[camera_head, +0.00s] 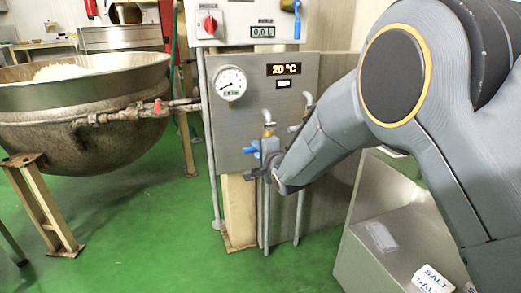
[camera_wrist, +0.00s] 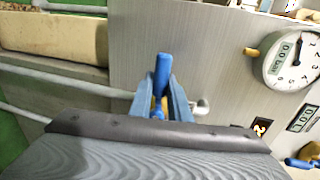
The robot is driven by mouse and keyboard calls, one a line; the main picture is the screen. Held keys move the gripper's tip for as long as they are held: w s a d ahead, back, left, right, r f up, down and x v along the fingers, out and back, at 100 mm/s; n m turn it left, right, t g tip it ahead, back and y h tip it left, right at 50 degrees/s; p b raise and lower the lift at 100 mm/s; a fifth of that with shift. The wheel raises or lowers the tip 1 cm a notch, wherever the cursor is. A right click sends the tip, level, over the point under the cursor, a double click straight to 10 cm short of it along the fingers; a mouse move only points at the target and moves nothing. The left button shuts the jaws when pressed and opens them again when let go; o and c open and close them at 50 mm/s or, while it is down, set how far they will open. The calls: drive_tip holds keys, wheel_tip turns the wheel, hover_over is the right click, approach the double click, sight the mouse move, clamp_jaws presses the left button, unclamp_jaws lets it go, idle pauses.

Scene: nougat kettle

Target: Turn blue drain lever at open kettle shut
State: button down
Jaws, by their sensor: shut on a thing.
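My gripper (camera_head: 262,173) is at the pipes at the lower right of the grey panel, below the round gauge. In the wrist view, my gripper's two fingers (camera_wrist: 160,94) stand on either side of a blue lever (camera_wrist: 162,72) and are shut on it, with its rounded end sticking out beyond them. In the head view the blue lever (camera_head: 252,148) shows just above the gripper, partly hidden by it. I cannot tell from its surroundings which line this lever serves. The open kettle (camera_head: 75,120), a big metal bowl with pale contents, stands at the left.
The grey panel (camera_head: 238,125) carries a gauge (camera_head: 230,83) and a lit 20 °C display (camera_head: 284,69). A metal cabinet (camera_head: 400,240) stands at lower right. Green floor (camera_head: 150,215) is clear.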

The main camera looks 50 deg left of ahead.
drive_tip(key=shift+s, duration=0.1)
drive_tip(key=c, duration=1.7)
unclamp_jaws()
drive_tip(key=shift+a, duration=0.1)
drive_tip(key=shift+o, duration=0.2)
drive_tip(key=shift+d, duration=0.35)
drive_tip(key=p+v, duration=0.1)
drive_tip(key=v, duration=0.6)
drive_tip(key=shift+p, duration=0.4)
drive_tip(key=shift+d, duration=0.1)
